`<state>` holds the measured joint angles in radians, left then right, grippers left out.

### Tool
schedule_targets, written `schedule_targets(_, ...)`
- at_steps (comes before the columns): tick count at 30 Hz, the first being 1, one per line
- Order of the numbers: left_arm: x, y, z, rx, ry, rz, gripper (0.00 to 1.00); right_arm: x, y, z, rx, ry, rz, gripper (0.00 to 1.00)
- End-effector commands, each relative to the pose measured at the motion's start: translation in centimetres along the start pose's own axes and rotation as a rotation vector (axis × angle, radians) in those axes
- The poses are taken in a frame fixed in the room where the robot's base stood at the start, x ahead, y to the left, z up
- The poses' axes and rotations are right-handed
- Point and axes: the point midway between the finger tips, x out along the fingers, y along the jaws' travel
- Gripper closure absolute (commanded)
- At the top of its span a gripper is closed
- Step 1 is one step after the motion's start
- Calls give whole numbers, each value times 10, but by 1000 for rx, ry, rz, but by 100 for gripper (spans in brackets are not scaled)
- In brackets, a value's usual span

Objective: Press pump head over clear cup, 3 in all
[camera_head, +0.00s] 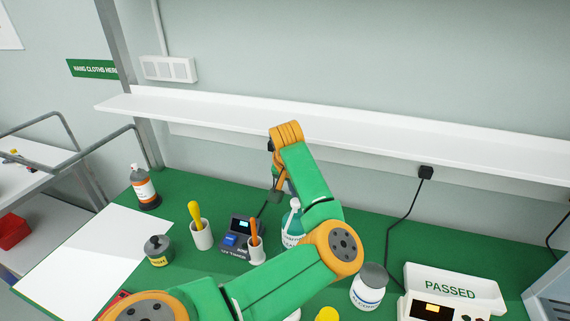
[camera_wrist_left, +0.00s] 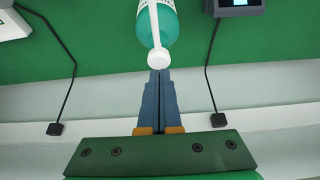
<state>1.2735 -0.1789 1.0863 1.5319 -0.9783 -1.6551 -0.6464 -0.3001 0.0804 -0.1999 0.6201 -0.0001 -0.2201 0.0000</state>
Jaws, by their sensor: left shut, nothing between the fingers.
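A teal pump bottle (camera_head: 291,240) with a white pump head stands on the green bench, partly hidden by my left arm. In the left wrist view, the teal bottle (camera_wrist_left: 168,24) is at the top, and the white end of its pump head (camera_wrist_left: 159,58) is just beyond my fingertips. My left gripper (camera_wrist_left: 161,74) is shut and empty, its tips close to the pump head; I cannot tell whether they touch. In the head view, my left gripper (camera_head: 277,194) is beside and behind the bottle top. I cannot make out the clear cup. My right gripper is not in view.
Around the bottle stand a white cup with an orange handle (camera_head: 256,254), a dark device with a screen (camera_head: 237,237), a white cup with a yellow handle (camera_head: 202,238) and an alcohol jar (camera_head: 368,290). A white shelf (camera_head: 390,140) runs along the wall behind.

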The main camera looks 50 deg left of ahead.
Motion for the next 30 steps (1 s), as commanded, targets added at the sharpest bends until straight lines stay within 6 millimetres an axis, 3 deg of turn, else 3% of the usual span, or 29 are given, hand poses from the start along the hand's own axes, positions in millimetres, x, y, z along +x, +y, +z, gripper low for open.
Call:
schedule_targets(19,22,0,10,0,-4,1,100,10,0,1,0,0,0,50)
schedule_targets(30,13,0,7,0,-6,1,100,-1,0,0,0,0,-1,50)
